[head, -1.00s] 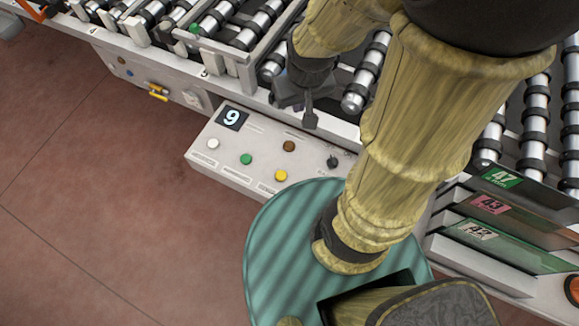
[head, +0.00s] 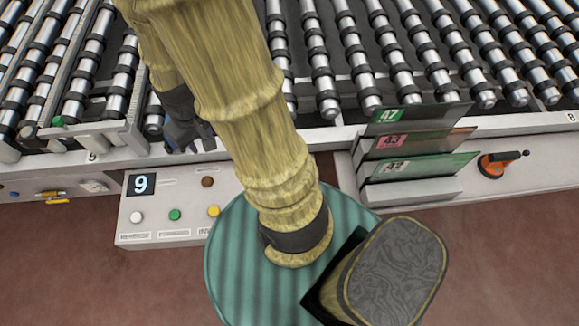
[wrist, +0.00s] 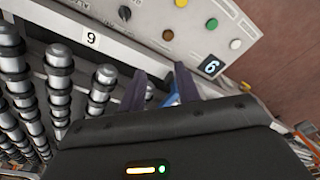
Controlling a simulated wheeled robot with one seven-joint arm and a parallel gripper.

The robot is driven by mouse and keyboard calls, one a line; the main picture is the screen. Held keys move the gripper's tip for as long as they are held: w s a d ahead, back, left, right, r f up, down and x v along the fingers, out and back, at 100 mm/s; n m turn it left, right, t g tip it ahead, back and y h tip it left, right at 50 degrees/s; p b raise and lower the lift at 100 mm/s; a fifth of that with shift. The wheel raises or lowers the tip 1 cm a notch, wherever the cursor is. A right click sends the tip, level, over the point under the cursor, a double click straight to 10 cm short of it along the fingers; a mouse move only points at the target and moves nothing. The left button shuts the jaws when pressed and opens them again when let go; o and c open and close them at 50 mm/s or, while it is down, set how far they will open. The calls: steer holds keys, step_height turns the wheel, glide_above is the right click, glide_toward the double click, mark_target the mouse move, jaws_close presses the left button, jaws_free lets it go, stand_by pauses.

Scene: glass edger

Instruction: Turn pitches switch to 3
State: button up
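In the wrist view, a black rotary knob (wrist: 124,13) stands on the panel beside the brown button (wrist: 168,35). My arm hides this knob in the head view; its setting and label are too small to read. My gripper (head: 192,140) is above the rail behind the panel, apart from the knob. Its two dark fingers (wrist: 160,82) are spread in the wrist view, with no held object clear between them; something blue shows behind them.
A roller conveyor (head: 400,50) runs behind the panel. Glass sheets tagged 47, 43 and 42 stand in a rack (head: 410,190) to the right. Beyond it is an orange and black handle (head: 492,166). Reddish floor (head: 80,280) lies open in front.

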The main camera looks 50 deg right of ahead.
steer(key=s+d+f+g+p, duration=0.6)
steer(key=s+d+f+p, duration=0.4)
steer(key=s+f+p, duration=0.2)
steer(key=shift+s+d+f+p, duration=0.25)
steer(key=shift+d+p, duration=0.1)
steer(key=shift+p, duration=0.15)
steer(key=b+x, duration=1.3)
steer(key=x, duration=0.4)
steer(key=shift+f, duration=0.25)
jaws_close()
